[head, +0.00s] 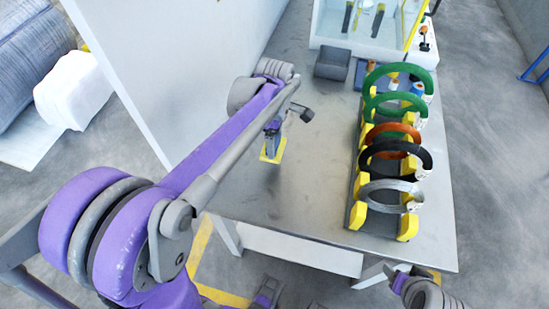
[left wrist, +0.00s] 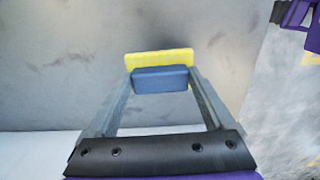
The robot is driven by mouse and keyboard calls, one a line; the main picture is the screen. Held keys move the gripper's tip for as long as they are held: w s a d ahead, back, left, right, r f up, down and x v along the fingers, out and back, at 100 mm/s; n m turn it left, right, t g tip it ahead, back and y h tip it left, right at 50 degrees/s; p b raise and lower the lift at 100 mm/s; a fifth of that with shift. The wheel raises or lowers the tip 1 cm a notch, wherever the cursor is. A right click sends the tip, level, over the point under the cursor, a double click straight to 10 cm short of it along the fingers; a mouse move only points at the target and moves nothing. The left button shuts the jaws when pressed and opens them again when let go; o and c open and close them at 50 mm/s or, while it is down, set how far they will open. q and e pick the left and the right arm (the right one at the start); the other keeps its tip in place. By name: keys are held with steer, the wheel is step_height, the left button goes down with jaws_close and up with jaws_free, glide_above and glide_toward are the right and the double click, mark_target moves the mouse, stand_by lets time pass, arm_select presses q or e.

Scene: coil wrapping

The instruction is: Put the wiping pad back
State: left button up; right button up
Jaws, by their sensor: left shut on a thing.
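The wiping pad (left wrist: 160,59) has a yellow sole and a blue block on top. In the left wrist view the blue block sits between the fingertips of my left gripper (left wrist: 160,82), which is shut on it. In the head view the yellow pad (head: 271,152) shows below my left gripper (head: 272,136), over the left part of the grey table (head: 300,190). I cannot tell whether it touches the tabletop. My right gripper (head: 402,276) is by the table's front edge, far from the pad; its jaws are not clear.
A rack (head: 357,190) with green, orange, black and grey coils stands on the right of the table. Behind are a dark grey bin (head: 332,65), a blue mat with small items, and a glass-walled case (head: 372,25). A white panel (head: 165,60) borders the left. The table's middle is clear.

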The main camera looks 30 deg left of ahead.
arm_select(q)
step_height(320, 180, down, 7)
steer(key=shift+r+b, duration=0.15)
steer(key=shift+b, duration=0.15)
steer(key=shift+f, duration=0.2)
steer(key=o, duration=1.1)
steer(key=shift+c, duration=0.2)
steer(key=shift+r, duration=0.15)
